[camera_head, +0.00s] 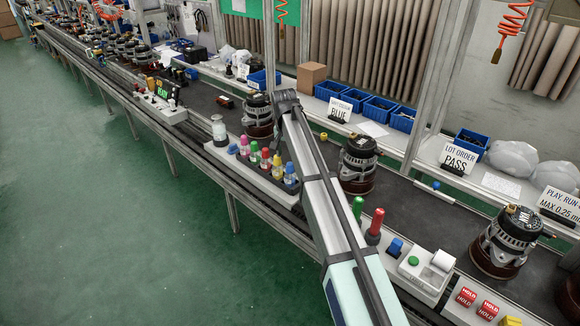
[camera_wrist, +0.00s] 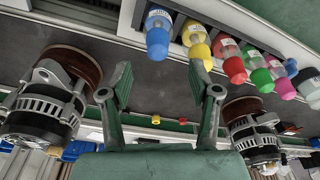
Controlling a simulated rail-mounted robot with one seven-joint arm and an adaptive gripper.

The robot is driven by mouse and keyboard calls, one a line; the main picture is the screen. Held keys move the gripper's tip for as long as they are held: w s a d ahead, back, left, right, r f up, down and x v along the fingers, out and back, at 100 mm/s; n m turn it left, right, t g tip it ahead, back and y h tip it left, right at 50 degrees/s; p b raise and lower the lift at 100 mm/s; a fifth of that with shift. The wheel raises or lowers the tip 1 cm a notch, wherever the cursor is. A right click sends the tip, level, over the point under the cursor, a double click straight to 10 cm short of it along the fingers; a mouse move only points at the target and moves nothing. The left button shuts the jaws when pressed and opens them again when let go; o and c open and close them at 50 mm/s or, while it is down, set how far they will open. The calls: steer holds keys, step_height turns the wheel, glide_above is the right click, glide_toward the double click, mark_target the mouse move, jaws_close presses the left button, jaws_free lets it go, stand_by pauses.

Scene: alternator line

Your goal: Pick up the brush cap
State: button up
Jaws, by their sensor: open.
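A row of small bottles with coloured caps stands in a light rack (camera_head: 262,181). In the wrist view the caps are blue (camera_wrist: 157,43), yellow (camera_wrist: 201,54), red (camera_wrist: 235,70), green (camera_wrist: 262,80) and pink (camera_wrist: 284,88). A pale jar (camera_head: 219,131) stands at the rack's left end; it also shows at the right edge of the wrist view (camera_wrist: 308,84). I cannot tell which of these bears the brush cap. My gripper (camera_wrist: 160,82) is open and empty over the dark belt, apart from the bottles. In the head view my arm hides it.
Alternators stand on the belt (camera_head: 401,205) on both sides of my gripper, one at left in the wrist view (camera_wrist: 47,101) and one at right (camera_wrist: 250,130). Blue bins (camera_head: 380,109) and sign cards line the back shelf. Green and red marker-like items (camera_head: 375,226) stand right of my arm.

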mark_target(290, 163)
steer(key=shift+w+d+f+p, duration=0.15)
steer(key=shift+f+p, duration=0.25)
steer(key=shift+f, duration=0.65)
steer(key=shift+w+f+p, duration=0.1)
steer(key=shift+f+p, duration=0.25)
steer(key=shift+f, duration=0.7)
steer(key=shift+w+d+f+p, duration=0.15)
steer(key=shift+f+p, duration=0.25)
steer(key=shift+f, duration=0.65)
steer(key=c, duration=0.9)
